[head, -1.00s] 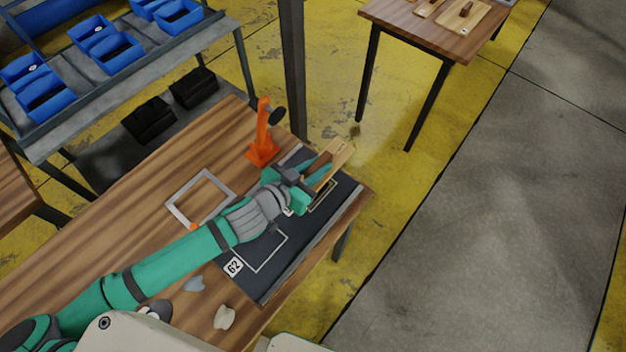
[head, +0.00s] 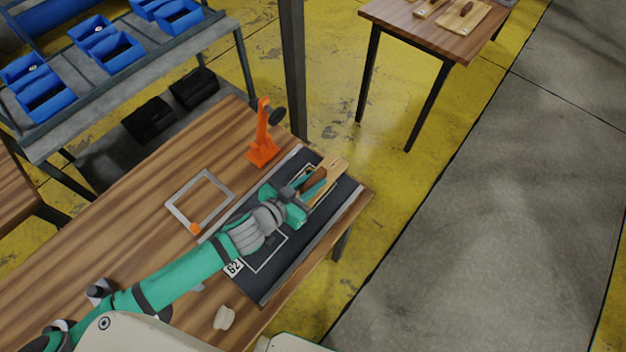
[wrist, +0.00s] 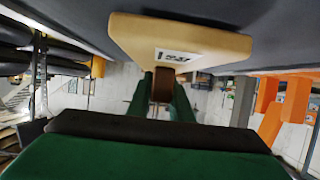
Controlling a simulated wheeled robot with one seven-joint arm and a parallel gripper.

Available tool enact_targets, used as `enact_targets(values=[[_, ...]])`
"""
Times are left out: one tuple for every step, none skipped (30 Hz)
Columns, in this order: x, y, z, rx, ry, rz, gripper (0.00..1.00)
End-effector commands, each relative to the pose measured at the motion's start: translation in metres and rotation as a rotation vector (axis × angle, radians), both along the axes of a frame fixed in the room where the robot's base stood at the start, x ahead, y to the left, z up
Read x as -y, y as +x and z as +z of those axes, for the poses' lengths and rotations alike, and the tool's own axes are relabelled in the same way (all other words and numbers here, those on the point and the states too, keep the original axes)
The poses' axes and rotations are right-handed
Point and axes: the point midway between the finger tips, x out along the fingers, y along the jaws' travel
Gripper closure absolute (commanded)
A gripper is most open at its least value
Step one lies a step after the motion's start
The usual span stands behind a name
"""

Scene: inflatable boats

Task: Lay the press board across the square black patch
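The press board (head: 334,171) is a light wooden plate with a brown handle. My gripper (head: 312,186) is shut on that handle. In the wrist view the green fingers (wrist: 163,95) pinch the brown handle, and the board (wrist: 185,40) shows a printed label. The board is over the far right end of a dark mat (head: 334,209), close to its surface; I cannot tell whether it touches. The mat bears thin pale outlines, one a square (head: 266,262) near the G2 tag. Which area is the square black patch is unclear, as my arm and the board cover part of the mat.
An orange clamp-like stand (head: 263,145) is just behind the mat. A grey square frame (head: 176,211) lies on the wooden table left of it. A pale lump (head: 224,318) lies near the front edge. A rack with blue bins (head: 118,52) stands behind.

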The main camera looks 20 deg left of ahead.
Motion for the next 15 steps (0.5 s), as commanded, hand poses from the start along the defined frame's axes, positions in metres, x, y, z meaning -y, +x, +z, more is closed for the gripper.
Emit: enact_targets(values=[[0.0000,0.0000,0.0003,0.000,0.000,0.000,0.69],[0.0000,0.0000,0.0003,0.000,0.000,0.000,0.63],[0.0000,0.0000,0.0003,0.000,0.000,0.000,0.63],[0.0000,0.0000,0.0003,0.000,0.000,0.000,0.63],[0.0000,0.0000,0.0003,0.000,0.000,0.000,0.63],[0.0000,0.0000,0.0003,0.000,0.000,0.000,0.63],[0.0000,0.0000,0.0003,0.000,0.000,0.000,0.63],[0.0000,0.0000,0.0003,0.000,0.000,0.000,0.63],[0.0000,0.0000,0.0003,0.000,0.000,0.000,0.63],[0.0000,0.0000,0.0005,0.000,0.000,0.000,0.63],[0.0000,0.0000,0.0010,0.000,0.000,0.000,0.63],[0.0000,0.0000,0.0022,0.000,0.000,0.000,0.63],[0.0000,0.0000,0.0036,0.000,0.000,0.000,0.63],[-0.0010,-0.0017,0.0044,-0.001,0.000,0.001,0.63],[-0.0025,-0.0052,0.0059,-0.001,0.001,0.001,0.63]])
